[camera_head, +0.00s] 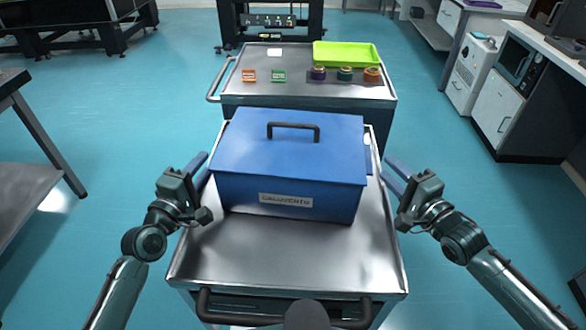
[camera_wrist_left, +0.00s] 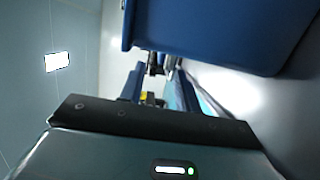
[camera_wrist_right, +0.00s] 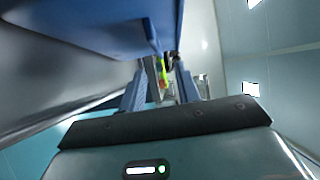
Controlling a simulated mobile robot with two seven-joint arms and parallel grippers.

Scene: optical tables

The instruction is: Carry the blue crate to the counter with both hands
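The blue crate (camera_head: 285,165), closed by a lid with a dark handle on top, stands on the near metal cart (camera_head: 290,265). A label is on its front. My left gripper (camera_head: 202,170) is just left of the crate; in the left wrist view its fingers (camera_wrist_left: 158,85) are apart, with the crate (camera_wrist_left: 225,30) above. My right gripper (camera_head: 391,172) is just right of the crate; in the right wrist view its fingers (camera_wrist_right: 160,85) are apart, close below the crate's side (camera_wrist_right: 90,25). I see neither gripper closed on the crate. Exact contact cannot be told.
A second cart (camera_head: 300,92) stands behind, carrying a green tray (camera_head: 346,53) and several small items. A white counter (camera_head: 555,45) with cabinets and an appliance is at right. A table (camera_head: 20,190) is at left. Blue floor is open on both sides.

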